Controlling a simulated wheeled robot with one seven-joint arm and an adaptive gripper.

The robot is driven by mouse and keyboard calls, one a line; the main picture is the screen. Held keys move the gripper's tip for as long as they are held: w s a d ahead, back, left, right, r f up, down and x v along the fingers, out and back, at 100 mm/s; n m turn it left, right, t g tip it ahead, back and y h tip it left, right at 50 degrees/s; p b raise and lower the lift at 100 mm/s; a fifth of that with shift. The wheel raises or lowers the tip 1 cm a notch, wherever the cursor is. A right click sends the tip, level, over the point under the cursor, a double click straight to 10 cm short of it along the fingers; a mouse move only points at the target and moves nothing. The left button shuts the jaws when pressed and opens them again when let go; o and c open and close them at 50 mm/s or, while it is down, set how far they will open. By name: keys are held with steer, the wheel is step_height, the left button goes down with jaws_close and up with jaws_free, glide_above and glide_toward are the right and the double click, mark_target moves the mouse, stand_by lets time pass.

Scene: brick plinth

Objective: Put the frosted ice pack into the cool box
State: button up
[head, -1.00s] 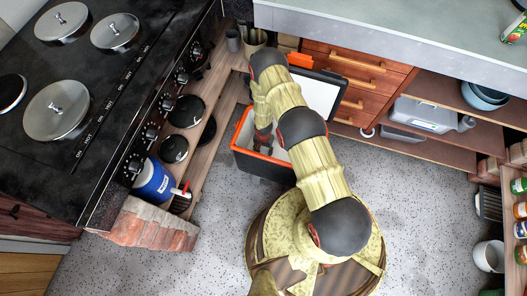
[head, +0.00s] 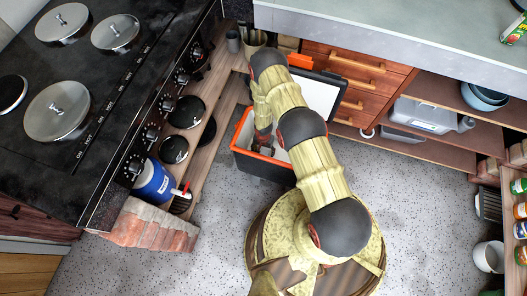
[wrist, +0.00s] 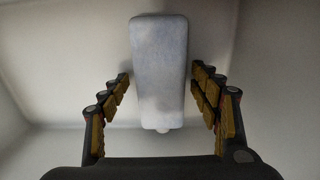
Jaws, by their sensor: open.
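The cool box (head: 243,152) is a dark box with an orange rim, standing open on the floor, its white-lined lid (head: 316,95) tilted back. My gripper (head: 264,145) reaches down into it, and my arm hides much of its inside. In the wrist view the frosted ice pack (wrist: 159,70), a pale grey-white slab with rounded corners, lies inside the white walls of the box. My gripper (wrist: 163,100) is open, with its fingers to either side of the pack's lower part and a visible gap on both sides. The pack is hidden in the head view.
A black stove (head: 130,60) stands at the left, with a wooden shelf (head: 203,120) holding black lids beside the box. Wooden drawers (head: 355,75) and a grey counter (head: 400,28) are behind. The speckled floor (head: 430,220) at the right is largely free.

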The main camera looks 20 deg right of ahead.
steer(key=w+d+r+n+t+p, duration=0.1)
steer(key=w+r+p, duration=0.25)
steer(key=r, duration=1.35)
steer(key=w+r+n+p, duration=0.1)
steer(key=w+r+p, duration=0.3)
steer(key=r, duration=1.4)
step_height(320, 180, up, 40)
steer(key=n+t, duration=0.3)
glide_above(263, 151)
steer(key=s+d, duration=0.2)
steer(key=s, duration=0.2)
steer(key=s+r+n, duration=0.1)
steer(key=s+r, duration=0.3)
steer(key=s, duration=0.5)
steer(key=s+a+r+n+t, duration=0.1)
steer(key=s+r, duration=0.3)
steer(key=s, duration=0.5)
steer(key=shift+s+a+r+n+t+b, duration=0.25)
steer(key=shift+s+r+n+t+b, duration=0.05)
steer(key=shift+s+r+b, duration=0.1)
